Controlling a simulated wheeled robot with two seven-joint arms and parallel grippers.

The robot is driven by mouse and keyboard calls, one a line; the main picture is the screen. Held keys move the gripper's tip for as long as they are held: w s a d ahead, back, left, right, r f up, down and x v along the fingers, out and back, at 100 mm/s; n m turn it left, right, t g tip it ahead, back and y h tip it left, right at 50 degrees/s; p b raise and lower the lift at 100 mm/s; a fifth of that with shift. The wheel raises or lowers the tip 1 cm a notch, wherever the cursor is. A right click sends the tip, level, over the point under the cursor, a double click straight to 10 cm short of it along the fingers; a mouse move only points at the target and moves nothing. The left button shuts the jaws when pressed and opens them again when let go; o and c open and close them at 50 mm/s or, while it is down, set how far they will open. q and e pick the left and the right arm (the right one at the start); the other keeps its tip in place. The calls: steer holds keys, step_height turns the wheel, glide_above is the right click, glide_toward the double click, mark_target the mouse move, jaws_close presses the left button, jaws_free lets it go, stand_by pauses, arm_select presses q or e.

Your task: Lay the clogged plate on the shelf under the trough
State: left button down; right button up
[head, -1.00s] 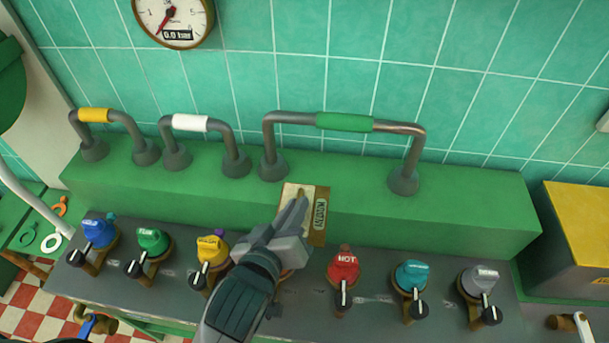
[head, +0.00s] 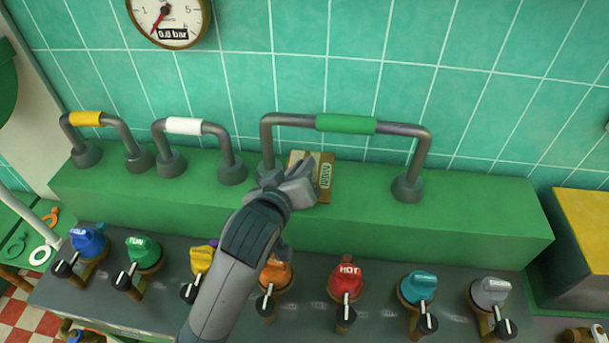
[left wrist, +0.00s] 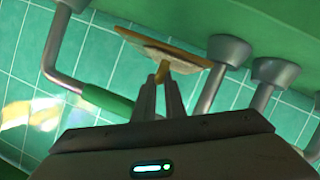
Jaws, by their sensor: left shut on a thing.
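My left gripper (head: 290,184) is shut on the plate (head: 327,170), a thin brass-edged square with a pale face and a small lettered label. In the left wrist view the fingertips (left wrist: 163,78) close on a brass tab under the plate (left wrist: 160,50). In the head view the plate appears over the top of the green ledge (head: 460,210), near the left foot of the green-gripped bar (head: 345,123). Whether it touches the ledge is unclear. I cannot make out a shelf under a trough. My right gripper is not in view.
Bars with yellow (head: 86,118) and white (head: 184,125) grips stand left on the ledge. Several coloured taps, including the red HOT tap (head: 347,279), line the grey front panel. A pressure gauge (head: 168,18) hangs on the tiled wall. A yellow-topped box (head: 590,225) stands right.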

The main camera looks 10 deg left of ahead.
arm_select(q)
steer(key=w, duration=0.3)
steer(key=shift+r+p, duration=0.25)
steer(key=shift+p, duration=0.05)
step_height(320, 180, down, 2)
steer(key=shift+w+f, duration=0.1)
steer(key=shift+w, duration=0.05)
steer(key=shift+f+p, duration=0.35)
steer(key=shift+f, duration=0.25)
steer(key=shift+f, duration=0.1)
step_height(320, 180, down, 2)
steer(key=shift+f+p, duration=0.25)
steer(key=shift+p, duration=0.2)
steer(key=shift+f+p, duration=0.25)
steer(key=shift+p, duration=0.1)
steer(key=shift+w+f, duration=0.15)
steer(key=shift+f, duration=0.15)
steer(key=shift+f, duration=0.15)
